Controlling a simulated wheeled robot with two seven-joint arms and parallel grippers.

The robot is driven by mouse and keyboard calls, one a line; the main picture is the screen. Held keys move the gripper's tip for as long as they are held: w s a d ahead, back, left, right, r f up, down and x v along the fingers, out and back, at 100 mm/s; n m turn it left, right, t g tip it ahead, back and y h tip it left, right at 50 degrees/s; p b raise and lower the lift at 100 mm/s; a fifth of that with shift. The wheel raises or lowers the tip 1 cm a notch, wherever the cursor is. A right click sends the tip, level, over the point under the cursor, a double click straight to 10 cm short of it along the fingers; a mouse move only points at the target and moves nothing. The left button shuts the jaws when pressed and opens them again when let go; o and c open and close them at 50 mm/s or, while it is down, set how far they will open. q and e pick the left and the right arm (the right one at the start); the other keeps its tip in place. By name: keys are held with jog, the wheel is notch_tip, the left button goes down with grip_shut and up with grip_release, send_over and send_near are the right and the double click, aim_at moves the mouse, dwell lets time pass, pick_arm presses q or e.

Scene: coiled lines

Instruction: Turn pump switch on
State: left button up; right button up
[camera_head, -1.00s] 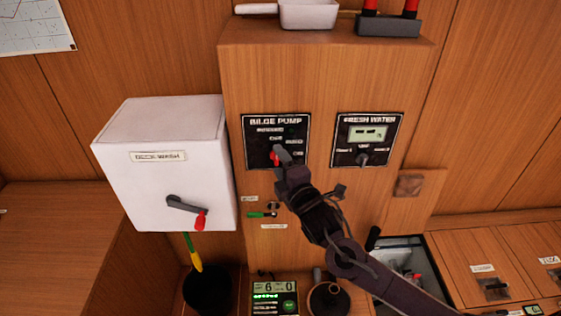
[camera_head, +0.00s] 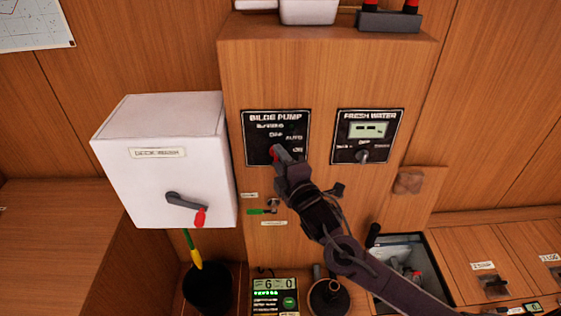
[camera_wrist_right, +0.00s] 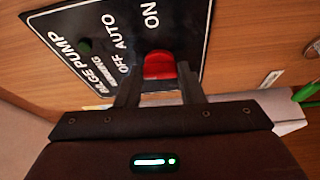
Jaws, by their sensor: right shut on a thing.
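The black BILGE PUMP panel (camera_head: 258,135) is on the front of a wooden cabinet, with RUNNING, OFF, AUTO and ON labels. Its red switch knob (camera_head: 274,153) is at the panel's lower part, partly hidden by my right gripper (camera_head: 279,156). In the right wrist view, the red knob (camera_wrist_right: 159,66) sits between the two dark fingers of my right gripper (camera_wrist_right: 158,88), which is shut on it. There the labels on the panel (camera_wrist_right: 100,35) read sideways, and a dark green lamp shows near RUNNING. Which label the knob points at cannot be told. My left gripper is not in view.
A FRESH WATER panel (camera_head: 366,136) with a knob is to the right. A white DECK WASH box (camera_head: 160,180) with a red-tipped lever juts out at left. A small green-handled valve (camera_head: 265,211) is just below the pump panel. A green-lit display (camera_head: 273,297) is lower down.

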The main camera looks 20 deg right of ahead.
jog(key=m+t+b, duration=0.1)
jog(key=m, duration=0.2)
jog(key=m+t+h+b, duration=0.1)
jog(key=m+b, duration=0.1)
jog(key=m, duration=0.1)
jog(key=f+m+t+h+b, duration=0.1)
jog(key=m+b, duration=0.1)
jog(key=m, duration=0.1)
jog(key=shift+a, duration=0.2)
jog(key=m+h+b, duration=0.1)
jog(key=m, duration=0.2)
jog(key=m+h+b, duration=0.1)
jog(key=m+h, duration=0.1)
jog(key=m, duration=0.1)
jog(key=shift+w+a+f+m+t+b, duration=0.1)
jog(key=shift+a+m+t+b, duration=0.05)
jog(key=shift+m+t+b, duration=0.2)
jog(key=shift+a+m+h+b, duration=0.1)
jog(key=shift+m+h+b, duration=1.15)
jog(key=shift+m, duration=1.7)
jog(key=shift+h+p, duration=0.3)
jog(key=shift+h, duration=0.05)
jog(key=o, duration=1)
